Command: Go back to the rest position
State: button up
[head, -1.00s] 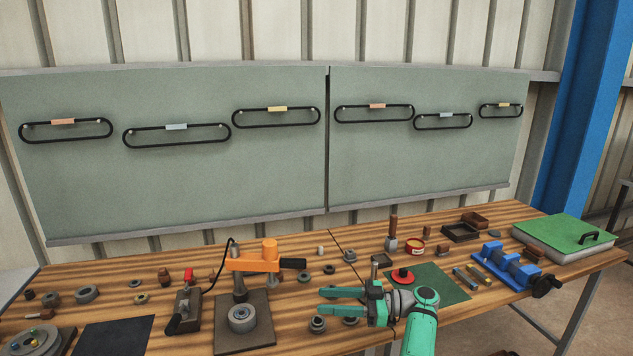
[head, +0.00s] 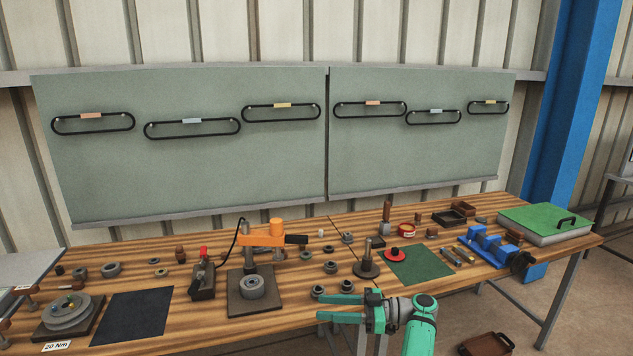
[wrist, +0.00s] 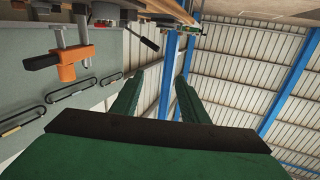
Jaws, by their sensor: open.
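My gripper (head: 342,308) is green and shows at the bottom middle of the head view, in front of the bench's front edge. Its two fingers point left, stand apart and have nothing between them. In the wrist view the open fingers (wrist: 153,98) frame only wall and roof. The screw press (head: 262,265), with an orange arm, a dark base and a grey ring on it, stands on the wooden bench (head: 205,332) to the left of my gripper.
Several small rings and a dark post on a round base (head: 367,262) lie just behind my gripper. A blue vise (head: 490,246) and a green-topped box (head: 545,224) stand at the right. A brown tray (head: 487,345) is on the floor. Free floor lies before the bench.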

jog(key=s+a+f+m+t+h, duration=0.1)
jog(key=s+a+f+m+h, duration=0.15)
jog(key=f, duration=0.85)
jog(key=s+a+f+m+t+h, duration=0.15)
jog(key=f+m, duration=0.25)
jog(key=f, duration=0.7)
jog(key=s+a+f+m+t+h, duration=0.1)
jog(key=s+f+m+t+h, duration=0.15)
jog(key=f, duration=0.85)
jog(key=s+f+m+t+h, duration=0.1)
jog(key=s+f+m+h, duration=0.45)
jog(key=s+f, duration=1.05)
jog(key=s+d+r+m+t+h, duration=0.1)
jog(key=s+r+h, duration=0.25)
jog(key=s, duration=0.75)
jog(key=s+d+r+m+t+h, duration=0.15)
jog(key=s+r, duration=0.35)
jog(key=s, duration=0.6)
jog(key=s+r+t, duration=0.1)
jog(key=s+r, duration=0.3)
jog(key=r, duration=0.5)
jog(key=s+r+t, duration=0.2)
jog(key=s+r, duration=0.2)
jog(key=r, duration=0.5)
jog(key=s+a+r+t, duration=0.1)
jog(key=s+r, duration=0.3)
jog(key=r, duration=0.5)
jog(key=shift+s+r+n+t+h, duration=0.2)
jog(key=shift+s+n+t+h, duration=0.15)
jog(key=shift+t, duration=0.2)
